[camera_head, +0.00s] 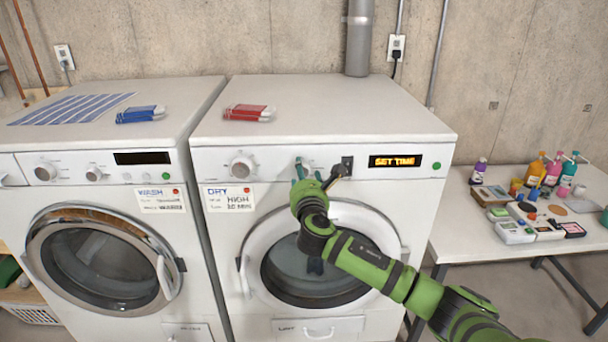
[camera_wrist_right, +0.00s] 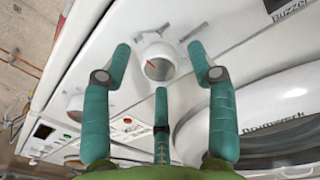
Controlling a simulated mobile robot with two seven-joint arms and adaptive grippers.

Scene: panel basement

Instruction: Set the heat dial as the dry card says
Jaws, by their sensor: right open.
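The dry card (camera_head: 229,197) is stuck on the dryer front and reads DRY, with HIGH and a time in minutes that is hard to read. A white dial (camera_wrist_right: 158,60) with a red mark lies between the fingertips of my right gripper (camera_head: 307,172) in the right wrist view. The fingers (camera_wrist_right: 158,74) are open around it, and I cannot tell if they touch it. In the head view the gripper hides this dial. Another dial (camera_head: 242,166) sits further left on the dryer panel. I cannot read either dial's label. My left gripper is out of view.
The dryer display (camera_head: 395,161) reads SET TIME. A black buzzer switch (camera_head: 347,166) is close to the right of my gripper. The washer (camera_head: 100,220) stands at left with its own card (camera_head: 160,199). A cluttered table (camera_head: 465,235) stands at right.

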